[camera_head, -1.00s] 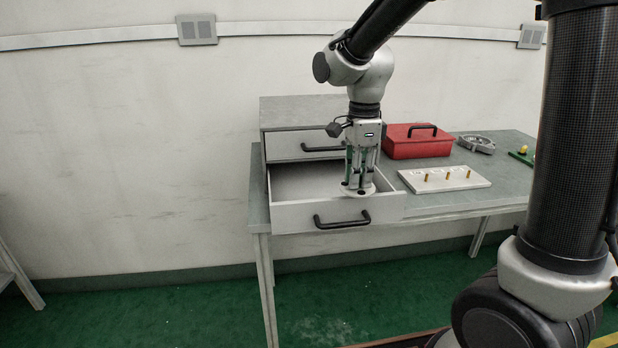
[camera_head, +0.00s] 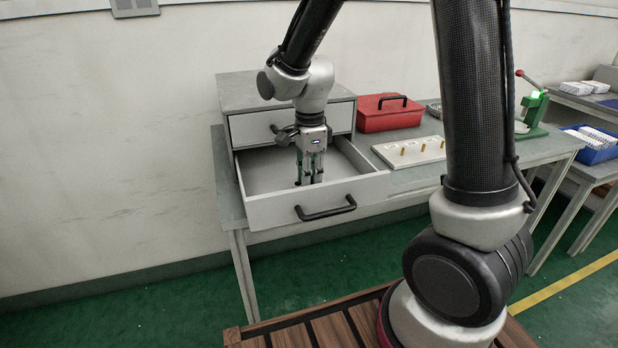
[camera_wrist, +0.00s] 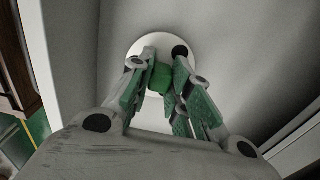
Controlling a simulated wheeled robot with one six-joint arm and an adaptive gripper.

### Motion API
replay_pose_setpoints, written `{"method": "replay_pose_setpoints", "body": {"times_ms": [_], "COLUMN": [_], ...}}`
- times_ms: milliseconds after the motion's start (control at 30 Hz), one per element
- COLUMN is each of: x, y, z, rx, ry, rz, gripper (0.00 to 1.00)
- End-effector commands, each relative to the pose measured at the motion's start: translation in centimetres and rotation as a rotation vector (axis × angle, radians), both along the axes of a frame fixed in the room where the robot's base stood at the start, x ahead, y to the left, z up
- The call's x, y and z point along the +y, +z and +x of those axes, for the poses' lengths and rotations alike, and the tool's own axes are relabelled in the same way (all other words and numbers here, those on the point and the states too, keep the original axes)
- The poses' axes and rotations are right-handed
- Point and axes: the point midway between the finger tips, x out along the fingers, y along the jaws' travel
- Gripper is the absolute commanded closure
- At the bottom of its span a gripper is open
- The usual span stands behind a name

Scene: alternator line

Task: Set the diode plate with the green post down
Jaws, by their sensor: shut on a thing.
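The diode plate (camera_wrist: 148,44) is a pale round disc with a dark hole, seen in the wrist view beneath my fingertips. Its green post (camera_wrist: 160,78) stands between my finger pads. My gripper (camera_head: 309,182) points down inside the open lower drawer (camera_head: 325,203) and is shut on the post; it also shows in the wrist view (camera_wrist: 161,74). In the head view the drawer front hides the plate. I cannot tell whether the plate touches the drawer floor.
The drawer's black handle (camera_head: 326,208) faces front, and the closed upper drawer (camera_head: 255,128) is behind my gripper. A red box (camera_head: 388,116) and a white board with brass pegs (camera_head: 412,152) stand to the right. The drawer floor left of my gripper is bare.

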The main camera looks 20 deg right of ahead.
Motion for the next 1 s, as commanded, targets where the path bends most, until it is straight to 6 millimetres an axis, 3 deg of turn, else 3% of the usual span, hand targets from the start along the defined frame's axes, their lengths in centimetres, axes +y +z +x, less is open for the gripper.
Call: {"method": "replay_pose_setpoints", "body": {"times_ms": [100,467,500,600,1000], "x": [0.0,0.0,0.0,0.01,0.03], "y": [-0.97,-1.32,-1.27,-1.26,-0.35], "z": [0.01,0.0,0.01,0.01,0.08], "rx": [0.0,0.0,-0.001,-0.001,-0.003], "ry": [0.0,0.0,0.0,0.0,0.0], "rz": [0.0,0.0,0.0,0.0,0.001], "gripper": [1.0,1.0,0.73,0.59,0.59]}}
